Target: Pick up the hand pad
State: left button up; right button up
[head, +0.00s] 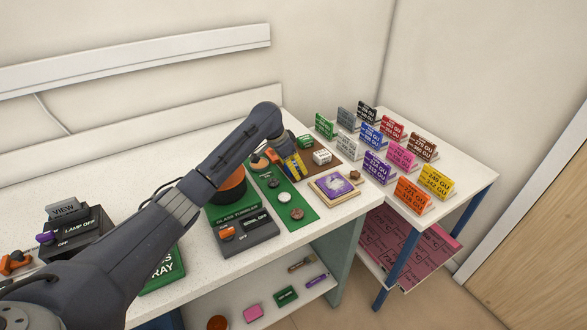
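I cannot read any label that marks the hand pad for certain. Small block-like things that may be it are a green block (305,141) and a white block (321,157) on the brown mat (325,147), and a pink block (253,311) and a green block (286,294) on the lower shelf. My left arm reaches from the lower left across the bench. Its gripper (288,162) points down at the brown mat's near edge, by a yellow and dark striped piece. Its fingertips are too small and crowded to read. My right gripper is out of view.
A green mat (271,186) with small round pieces and a grey switch box (247,234) lie nearby. A framed purple picture (334,187) is at the bench's right edge. The side table (466,178) holds several coloured signs. The bench's back is clear.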

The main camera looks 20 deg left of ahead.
aim_at(294, 164)
pick_arm(q)
jog(key=c, duration=0.9)
jog(key=shift+c, duration=0.2)
notch_tip(294, 164, up, 20)
jog(key=shift+r, duration=0.1)
dwell(0.4)
jog(key=o, duration=0.5)
jog(key=c, duration=0.5)
